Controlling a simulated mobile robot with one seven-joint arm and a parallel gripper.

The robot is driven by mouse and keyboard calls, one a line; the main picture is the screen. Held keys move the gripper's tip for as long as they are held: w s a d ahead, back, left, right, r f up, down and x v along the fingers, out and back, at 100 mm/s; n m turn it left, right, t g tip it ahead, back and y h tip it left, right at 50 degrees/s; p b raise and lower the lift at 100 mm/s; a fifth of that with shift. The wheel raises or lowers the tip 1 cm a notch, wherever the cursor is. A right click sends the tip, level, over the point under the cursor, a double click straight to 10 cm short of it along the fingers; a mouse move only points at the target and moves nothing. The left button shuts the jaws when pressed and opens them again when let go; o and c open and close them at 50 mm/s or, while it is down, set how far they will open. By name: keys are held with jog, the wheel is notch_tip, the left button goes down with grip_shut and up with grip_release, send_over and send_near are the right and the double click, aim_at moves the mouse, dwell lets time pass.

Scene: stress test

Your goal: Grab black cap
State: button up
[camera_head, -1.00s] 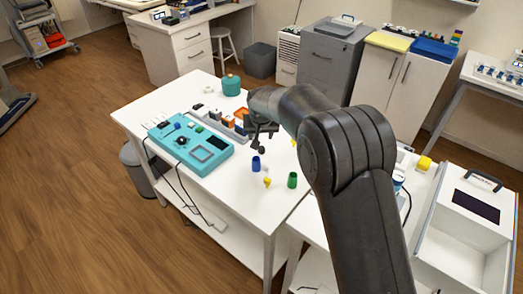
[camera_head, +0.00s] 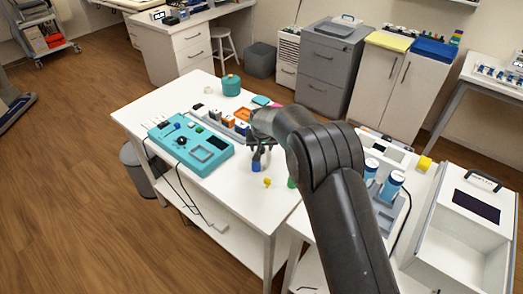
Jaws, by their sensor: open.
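My gripper (camera_head: 260,148) is open and points down over the white table (camera_head: 225,190). Its fingers are small and dark here. They appear just above a small blue cup (camera_head: 256,164); I cannot tell whether they touch it. A small dark piece (camera_head: 198,106) lies at the left end of a row of small parts behind the teal device. It is too small to tell whether it is the black cap. No other black cap can be made out, and my arm hides part of the table's right side.
A teal device (camera_head: 190,145) with a black knob fills the table's left part. A yellow piece (camera_head: 267,182) and a mostly hidden green cup (camera_head: 291,183) are near the front edge. A teal jar (camera_head: 231,85) stands at the back. Orange blocks (camera_head: 228,121) stand mid-table.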

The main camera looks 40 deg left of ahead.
jog(key=shift+c, duration=0.4)
jog(key=c, duration=1)
jog(key=shift+r, duration=0.15)
